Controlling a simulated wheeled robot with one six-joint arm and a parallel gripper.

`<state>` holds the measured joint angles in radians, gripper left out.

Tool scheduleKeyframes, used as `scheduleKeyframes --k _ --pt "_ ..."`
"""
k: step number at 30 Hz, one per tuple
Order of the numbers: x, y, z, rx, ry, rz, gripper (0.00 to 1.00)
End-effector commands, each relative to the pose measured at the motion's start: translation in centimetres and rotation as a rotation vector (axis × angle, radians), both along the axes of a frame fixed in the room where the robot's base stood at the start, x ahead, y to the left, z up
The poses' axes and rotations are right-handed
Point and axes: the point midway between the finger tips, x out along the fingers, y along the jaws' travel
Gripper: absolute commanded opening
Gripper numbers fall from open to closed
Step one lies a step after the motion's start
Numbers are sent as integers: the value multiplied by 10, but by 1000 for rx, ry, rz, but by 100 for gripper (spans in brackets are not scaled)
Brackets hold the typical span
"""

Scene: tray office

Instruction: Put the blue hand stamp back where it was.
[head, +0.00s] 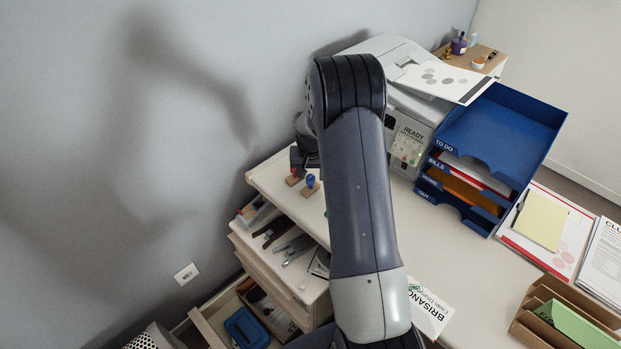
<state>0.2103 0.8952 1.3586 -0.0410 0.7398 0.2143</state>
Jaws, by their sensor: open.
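The blue hand stamp (310,182), with a blue handle on a wooden base, stands upright near the back left corner of the pale desk (270,180). A red-handled stamp (293,179) stands just left of it. My gripper (298,158) is partly visible behind my arm, open, close above and behind the two stamps. Its fingertips are mostly hidden, and I cannot tell whether it touches either stamp. Part of the desk right of the blue stamp is hidden by my arm.
Open drawers with a stapler and tools (290,247) lie below the stamps at left. A grey printer (408,115) and a blue letter tray stack (545,115) stand at the back right. A wooden holder (560,338) is at the front right. Desk centre right is clear.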

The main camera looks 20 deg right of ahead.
Motion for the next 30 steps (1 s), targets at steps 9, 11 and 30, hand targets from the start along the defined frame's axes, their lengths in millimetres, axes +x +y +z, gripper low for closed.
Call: scheduleKeyframes --k 9,11,30 --pt "-9 4 65 0 -3 1 48" --pt "-10 4 74 -1 -4 0 48" --pt "-13 6 93 0 0 0 48"
